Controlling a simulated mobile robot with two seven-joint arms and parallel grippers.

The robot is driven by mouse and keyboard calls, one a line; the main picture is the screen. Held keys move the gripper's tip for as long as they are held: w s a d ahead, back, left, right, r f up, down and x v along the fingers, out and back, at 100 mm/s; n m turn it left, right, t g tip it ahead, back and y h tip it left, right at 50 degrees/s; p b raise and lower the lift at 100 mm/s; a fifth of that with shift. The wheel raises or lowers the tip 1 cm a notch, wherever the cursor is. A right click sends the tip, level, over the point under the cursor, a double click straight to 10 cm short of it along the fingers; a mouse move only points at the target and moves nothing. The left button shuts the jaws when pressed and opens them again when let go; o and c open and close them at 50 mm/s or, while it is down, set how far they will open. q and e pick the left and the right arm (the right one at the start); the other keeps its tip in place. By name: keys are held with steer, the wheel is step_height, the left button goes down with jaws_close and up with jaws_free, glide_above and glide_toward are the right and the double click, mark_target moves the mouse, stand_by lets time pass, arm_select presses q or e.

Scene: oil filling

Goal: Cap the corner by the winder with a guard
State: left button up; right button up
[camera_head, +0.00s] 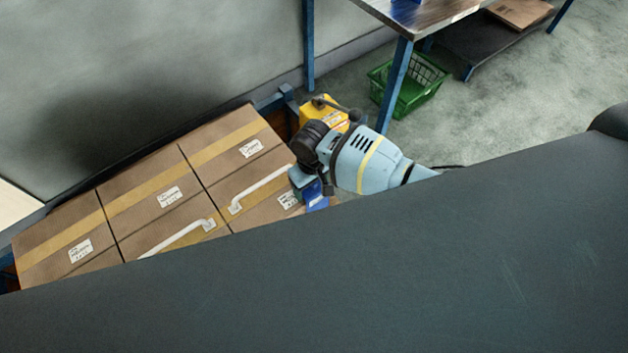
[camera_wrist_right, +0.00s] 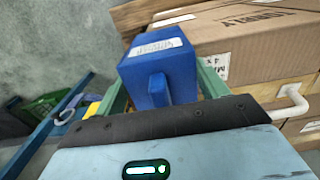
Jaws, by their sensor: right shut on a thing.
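My right gripper (camera_head: 308,184) is at the right end of a block of brown cartons (camera_head: 147,183). It is shut on a blue corner guard (camera_head: 316,197) with a white label. In the right wrist view the guard (camera_wrist_right: 178,68) sits between the greenish fingers, beside a carton (camera_wrist_right: 245,45); I cannot tell whether they touch. A yellow device (camera_head: 318,105), perhaps the winder, is just behind my right wrist near the carton corner. My wrist hides part of that corner. My left gripper is not in view.
White bars (camera_head: 262,188) lie along the near carton edges. A blue post (camera_head: 289,100) stands at the back corner. A green basket (camera_head: 418,88) and a table (camera_head: 425,18) are beyond. A large dark surface hides the lower part of the head view.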

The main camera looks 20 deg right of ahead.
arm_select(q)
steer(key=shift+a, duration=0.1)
arm_select(e)
steer(key=o, duration=1.1)
steer(key=shift+r, duration=0.1)
step_height(320, 180, up, 7)
steer(key=shift+w+f+p, duration=0.1)
steer(key=shift+w+p, duration=0.05)
steer(key=shift+p, duration=0.6)
steer(key=shift+r, duration=0.45)
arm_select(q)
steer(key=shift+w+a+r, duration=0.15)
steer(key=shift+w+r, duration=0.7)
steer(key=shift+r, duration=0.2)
